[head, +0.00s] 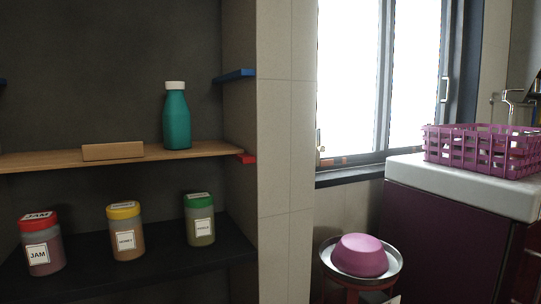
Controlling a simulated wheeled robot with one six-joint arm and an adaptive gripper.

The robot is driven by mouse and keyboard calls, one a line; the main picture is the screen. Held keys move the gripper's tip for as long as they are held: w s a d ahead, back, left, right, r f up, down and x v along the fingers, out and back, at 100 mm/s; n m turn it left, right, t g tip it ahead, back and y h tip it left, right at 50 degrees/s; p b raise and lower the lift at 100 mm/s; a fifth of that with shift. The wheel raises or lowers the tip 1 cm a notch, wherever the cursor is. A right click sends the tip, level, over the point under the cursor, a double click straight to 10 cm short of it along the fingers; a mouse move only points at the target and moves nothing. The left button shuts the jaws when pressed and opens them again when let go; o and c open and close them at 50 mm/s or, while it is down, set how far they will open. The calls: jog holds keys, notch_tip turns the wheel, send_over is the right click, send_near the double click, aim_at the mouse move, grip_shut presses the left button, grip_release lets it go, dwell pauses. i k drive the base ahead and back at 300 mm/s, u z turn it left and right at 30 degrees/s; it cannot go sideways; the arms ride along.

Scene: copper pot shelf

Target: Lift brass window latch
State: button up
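A small brass-coloured piece (321,152), which looks like the window latch, sits at the lower left edge of the window (360,80). It is tiny in the head view and partly cut by the wall edge, so its exact position and shape are hard to tell. A pale upright handle (444,89) is on the dark frame at the window's right side. My gripper is not in view.
On the left, a wooden shelf (50,162) holds a teal bottle (176,121); jars stand on the dark shelf (85,255) below. Under the window, a round metal tray stool (331,261) holds an upturned pink bowl (360,256). A white counter (405,170) with a purple basket (480,150) stands right.

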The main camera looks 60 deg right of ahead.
aim_at(319, 148)
jog(key=u, duration=0.25)
jog(key=k, duration=1.35)
jog(key=z, duration=1.7)
jog(key=i, duration=0.4)
jog(key=z, duration=0.05)
jog(key=k, duration=0.5)
jog(key=u, duration=0.2)
jog(key=i, duration=1.1)
jog(key=z, duration=0.3)
